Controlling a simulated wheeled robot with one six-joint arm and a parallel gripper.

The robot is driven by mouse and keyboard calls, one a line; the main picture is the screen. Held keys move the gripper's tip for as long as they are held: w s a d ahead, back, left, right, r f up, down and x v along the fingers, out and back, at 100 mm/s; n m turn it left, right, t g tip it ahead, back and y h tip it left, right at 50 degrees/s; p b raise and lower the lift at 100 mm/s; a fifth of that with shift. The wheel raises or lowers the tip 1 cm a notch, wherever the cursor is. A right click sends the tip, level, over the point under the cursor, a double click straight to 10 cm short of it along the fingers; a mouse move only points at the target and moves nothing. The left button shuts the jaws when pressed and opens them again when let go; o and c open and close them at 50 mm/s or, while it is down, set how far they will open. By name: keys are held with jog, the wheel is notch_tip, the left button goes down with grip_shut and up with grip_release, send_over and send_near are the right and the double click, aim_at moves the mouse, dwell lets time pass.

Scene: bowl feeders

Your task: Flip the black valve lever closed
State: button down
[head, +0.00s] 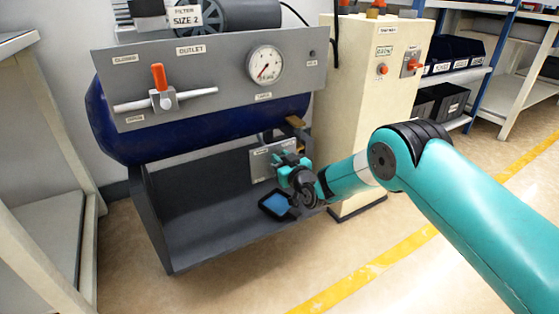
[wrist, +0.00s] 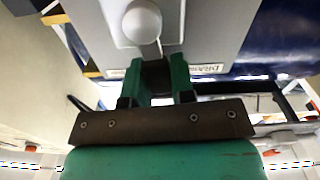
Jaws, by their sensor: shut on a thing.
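My gripper (head: 284,162) is at the small grey plate (head: 260,165) below the right end of the blue tank. In the wrist view, the two green fingers of my gripper (wrist: 160,70) are closed around a dark piece, the black valve lever (wrist: 155,76), just off the edge of the grey plate (wrist: 205,35). A pale round knob (wrist: 142,22) stands on that plate beyond the fingertips. In the head view the lever is mostly hidden by my gripper, so its angle is hard to tell.
The blue tank (head: 200,130) has a grey panel (head: 225,75) with an orange-handled outlet valve (head: 159,78) and a gauge (head: 265,65). A cream cabinet (head: 372,100) stands close to the right. A blue-topped tray (head: 275,204) lies below my gripper. Floor in front is clear.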

jog(key=shift+w+d+m, duration=0.2)
jog(key=shift+d+m, duration=0.15)
jog(key=shift+m, duration=0.35)
jog(key=c, duration=1)
grip_release()
jog(key=shift+o, duration=0.2)
